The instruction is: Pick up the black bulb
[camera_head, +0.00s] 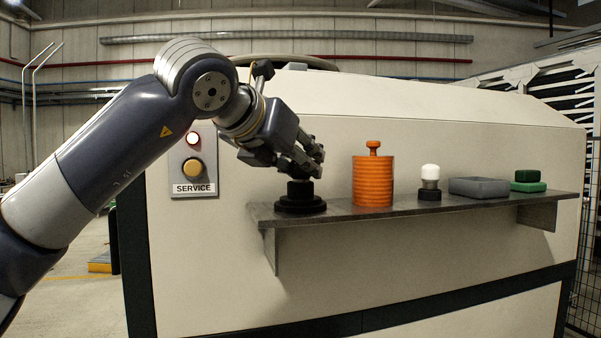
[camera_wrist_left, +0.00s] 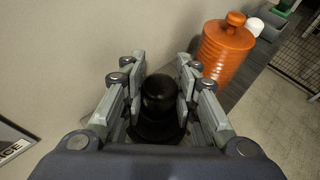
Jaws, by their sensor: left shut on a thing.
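The black bulb (camera_wrist_left: 158,92) shows in the left wrist view as a rounded dark top between the two fingers, above a wider black base (camera_wrist_left: 150,130). In the head view the stepped black body (camera_head: 300,190) is at the left end of the shelf (camera_head: 400,208), with its wide round base at shelf level. My left gripper (camera_head: 312,167) reaches down over it from the upper left and is shut on the bulb. The fingers hide part of the bulb's top in the head view. My right gripper is in neither view.
An orange ribbed container (camera_head: 373,180) with a knob stands right of the bulb. A SERVICE panel (camera_head: 193,163) is on the wall at left.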

